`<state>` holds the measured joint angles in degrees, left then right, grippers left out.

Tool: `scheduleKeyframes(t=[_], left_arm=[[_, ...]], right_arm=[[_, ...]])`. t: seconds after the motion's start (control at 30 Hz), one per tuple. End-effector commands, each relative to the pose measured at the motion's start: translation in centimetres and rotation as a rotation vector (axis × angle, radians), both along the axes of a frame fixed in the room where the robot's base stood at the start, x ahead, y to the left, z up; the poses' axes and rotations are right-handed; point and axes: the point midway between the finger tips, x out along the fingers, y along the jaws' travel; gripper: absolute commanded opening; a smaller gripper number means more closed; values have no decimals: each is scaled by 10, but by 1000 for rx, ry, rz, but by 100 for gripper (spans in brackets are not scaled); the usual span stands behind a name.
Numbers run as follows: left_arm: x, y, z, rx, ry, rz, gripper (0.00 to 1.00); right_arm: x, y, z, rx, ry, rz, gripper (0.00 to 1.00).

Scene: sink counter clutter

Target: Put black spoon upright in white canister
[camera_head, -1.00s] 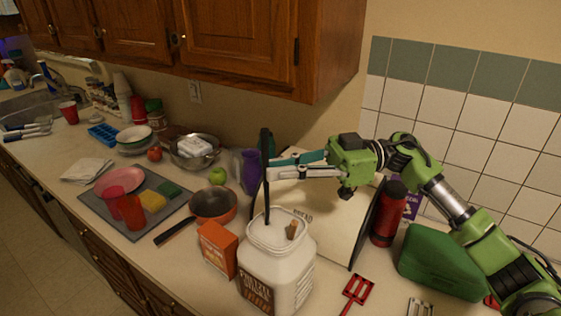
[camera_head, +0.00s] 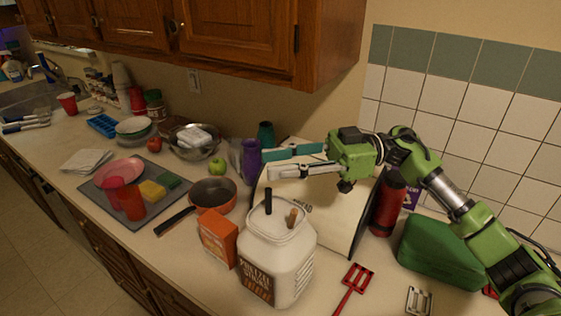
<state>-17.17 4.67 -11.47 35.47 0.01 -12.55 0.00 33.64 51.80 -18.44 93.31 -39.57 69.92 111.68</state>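The white canister (camera_head: 285,262) stands at the counter's front, its mouth open upward, with a dark label on its side. The black spoon (camera_head: 268,202) is upright in the mouth's left part; only a short dark end shows above the rim, and the rest is hidden inside. A brown wooden piece (camera_head: 292,217) also sticks out of the mouth. My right gripper (camera_head: 267,164) is open and empty above and behind the canister, fingers pointing left, apart from the spoon. My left gripper is not in view.
An orange box (camera_head: 218,238) stands close left of the canister, and a pan (camera_head: 212,194) lies behind it. The cream bread box (camera_head: 335,212) is behind the canister. A red slotted turner (camera_head: 354,286) lies to the right. A red bottle (camera_head: 388,205) and green case (camera_head: 443,252) stand further right.

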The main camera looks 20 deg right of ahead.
Motion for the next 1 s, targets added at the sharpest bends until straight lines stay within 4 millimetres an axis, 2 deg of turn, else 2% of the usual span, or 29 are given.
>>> scheduleKeyframes(t=[0.17, 0.5, 0.63, 0.8, 1.0], left_arm=[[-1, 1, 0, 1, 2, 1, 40], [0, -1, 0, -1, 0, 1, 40], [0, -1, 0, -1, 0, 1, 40], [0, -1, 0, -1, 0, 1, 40], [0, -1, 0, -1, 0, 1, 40]], right_arm=[[-1, -13, -1, -2, 1, -2, 29], [-8, -83, -1, -2, 2, -5, 29], [-11, -104, 0, -1, 0, -3, 29], [-13, -118, 0, 0, 1, -1, 29], [-14, -120, 0, 1, 0, 0, 29]])
